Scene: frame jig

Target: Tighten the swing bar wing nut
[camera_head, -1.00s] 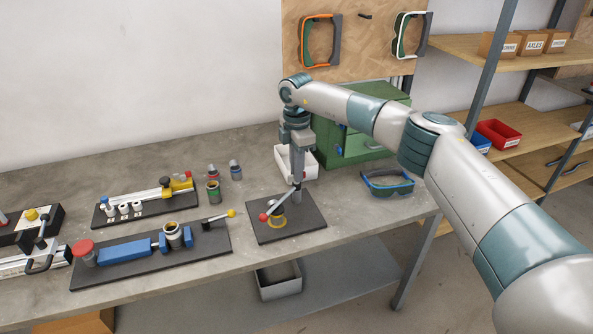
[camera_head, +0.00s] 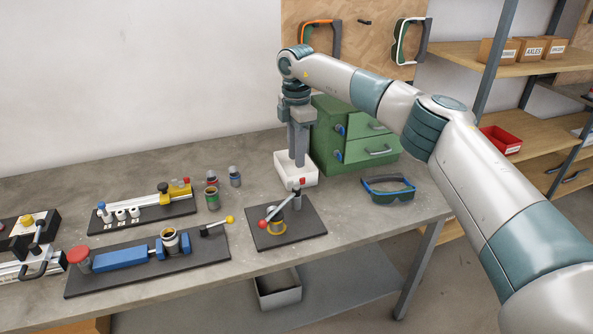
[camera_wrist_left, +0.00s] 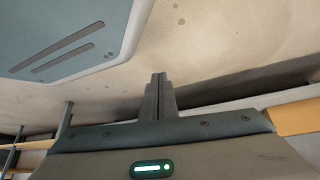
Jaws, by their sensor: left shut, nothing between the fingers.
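A white bin (camera_head: 283,180) and a green drawer cabinet (camera_head: 333,150) stand behind the fixture. Safety glasses (camera_head: 390,190) lie to its right. A blue clamp fixture (camera_head: 125,252) and small jars (camera_head: 211,198) are to its left. The table between is clear.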

